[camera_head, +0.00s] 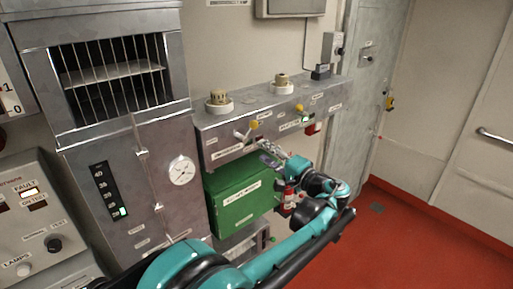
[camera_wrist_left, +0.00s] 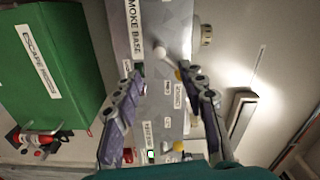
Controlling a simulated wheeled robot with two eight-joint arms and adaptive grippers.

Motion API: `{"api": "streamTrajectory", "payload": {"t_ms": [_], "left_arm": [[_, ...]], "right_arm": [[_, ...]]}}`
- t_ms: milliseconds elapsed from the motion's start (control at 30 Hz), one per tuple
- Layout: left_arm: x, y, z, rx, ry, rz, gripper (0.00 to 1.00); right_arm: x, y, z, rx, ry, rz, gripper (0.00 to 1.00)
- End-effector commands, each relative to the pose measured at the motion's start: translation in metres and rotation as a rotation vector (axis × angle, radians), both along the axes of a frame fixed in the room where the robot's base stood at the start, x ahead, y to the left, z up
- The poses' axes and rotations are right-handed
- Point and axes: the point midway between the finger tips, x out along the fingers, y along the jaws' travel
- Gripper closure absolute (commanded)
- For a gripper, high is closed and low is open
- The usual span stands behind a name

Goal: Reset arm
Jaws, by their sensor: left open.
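My left gripper (camera_head: 268,152) is at the front of the grey metal control box (camera_head: 222,127), with its teal and black arm reaching in from the bottom. In the left wrist view the gripper (camera_wrist_left: 160,76) shows its two purple-grey fingers spread apart, with nothing held between them. A small lever with a pale round knob (camera_wrist_left: 158,53) shows between and just beyond the fingertips. The lever (camera_head: 240,134) sits left of the gripper in the head view. I cannot tell whether a finger touches the box. My right gripper is not in view.
A green box (camera_head: 240,197) hangs below the control box, close to my arm. A red extinguisher (camera_head: 288,199) is partly behind my arm. The red floor (camera_head: 420,240) at right is clear.

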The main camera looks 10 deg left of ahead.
Motion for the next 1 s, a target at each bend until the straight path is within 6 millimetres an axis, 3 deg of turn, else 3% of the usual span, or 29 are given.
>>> {"api": "streamTrajectory", "payload": {"t_ms": [400,567,667,800,1000], "left_arm": [[-0.005,-0.006,0.0,0.0,0.0,0.001,0.59],[-0.017,0.015,-0.022,-0.062,0.041,0.005,0.59],[-0.04,0.048,-0.061,-0.179,0.107,0.009,0.59],[-0.096,0.092,-0.137,-0.417,0.207,0.009,0.59],[-0.187,0.112,-0.248,-0.791,0.272,-0.01,0.59]], "right_arm": [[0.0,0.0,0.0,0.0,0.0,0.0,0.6],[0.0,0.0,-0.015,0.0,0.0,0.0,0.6],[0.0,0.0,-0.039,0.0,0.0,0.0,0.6],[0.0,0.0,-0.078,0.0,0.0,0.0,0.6],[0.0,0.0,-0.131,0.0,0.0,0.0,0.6]]}}
